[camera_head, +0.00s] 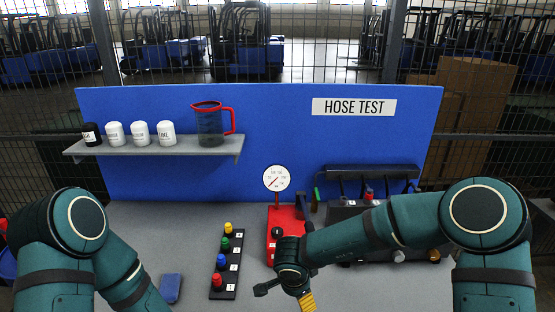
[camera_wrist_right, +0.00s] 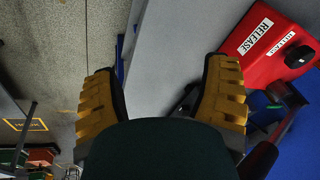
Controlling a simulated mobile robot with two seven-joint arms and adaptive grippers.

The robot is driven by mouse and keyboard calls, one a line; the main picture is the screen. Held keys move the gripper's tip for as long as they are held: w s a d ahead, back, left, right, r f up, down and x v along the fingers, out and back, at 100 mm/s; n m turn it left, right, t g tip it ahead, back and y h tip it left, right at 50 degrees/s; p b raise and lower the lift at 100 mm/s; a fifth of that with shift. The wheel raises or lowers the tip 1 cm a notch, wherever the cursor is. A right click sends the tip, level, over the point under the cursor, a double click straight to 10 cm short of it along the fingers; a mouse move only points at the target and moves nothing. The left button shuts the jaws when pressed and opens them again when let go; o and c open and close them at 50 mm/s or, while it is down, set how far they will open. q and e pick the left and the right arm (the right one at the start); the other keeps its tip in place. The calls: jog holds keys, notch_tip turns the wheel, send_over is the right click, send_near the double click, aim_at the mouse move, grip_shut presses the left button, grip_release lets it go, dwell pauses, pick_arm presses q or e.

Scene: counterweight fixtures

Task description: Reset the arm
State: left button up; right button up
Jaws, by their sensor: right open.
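My right arm (camera_head: 365,235) reaches across the right side of the bench. Its gripper, with yellow ridged fingers, is low in the head view (camera_head: 307,300), partly cut off by the bottom edge. In the right wrist view the two fingers (camera_wrist_right: 161,95) are spread apart with nothing between them. My left arm (camera_head: 118,270) is bent at the lower left, and its gripper is out of the picture. A red box (camera_head: 271,236) with a round gauge (camera_head: 276,178) stands just beyond my right wrist. The red box, labelled RELEASE, also shows in the right wrist view (camera_wrist_right: 258,58).
A black strip (camera_head: 225,262) with coloured knobs and a blue block (camera_head: 171,288) lie on the grey bench (camera_head: 190,225). A shelf (camera_head: 150,147) holds small bottles and a red-handled jug (camera_head: 209,125). A dark rack (camera_head: 370,172) stands at the right, behind my arm.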

jog(key=s+d+f+n+t+y+b, duration=0.1)
jog(key=d+f+n+b, duration=0.1)
jog(key=f, duration=0.4)
jog(key=s+d+f+n+t+y+b, duration=0.1)
jog(key=s+d+f+n+t+b, duration=0.15)
jog(key=f, duration=0.35)
jog(key=s+f+n+g+y+b, duration=0.3)
jog(key=s+f+n, duration=0.3)
jog(key=s+f, duration=0.4)
jog(key=s+g+b, duration=0.1)
jog(key=s, duration=0.2)
jog(key=shift+s+d, duration=0.3)
jog(key=shift+d, duration=0.05)
